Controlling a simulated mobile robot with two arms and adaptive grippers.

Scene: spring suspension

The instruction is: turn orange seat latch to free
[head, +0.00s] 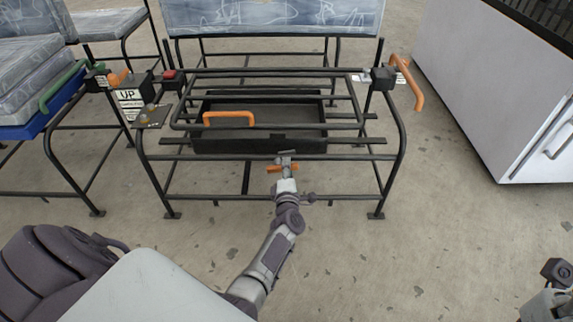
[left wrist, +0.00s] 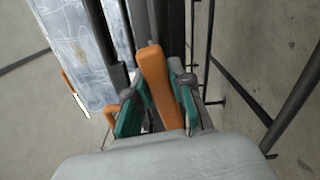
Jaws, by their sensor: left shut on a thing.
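The orange seat latch (head: 291,167) is a short bar at the front middle of the black seat frame (head: 232,157), just below the tray's front edge. My left gripper (head: 284,170) reaches it from the front and is shut on it. In the left wrist view the orange latch (left wrist: 157,88) stands between the two teal fingertips of my left gripper (left wrist: 155,105), one finger on each side. The latch's lower end is hidden by the gripper body.
An open black tray (head: 290,145) with an orange handle (head: 229,119) sits in the frame. Another orange handle (head: 408,84) is at the right post. A red button (head: 169,74) and signs are at left. A white cabinet (head: 500,85) stands right; the front floor is clear.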

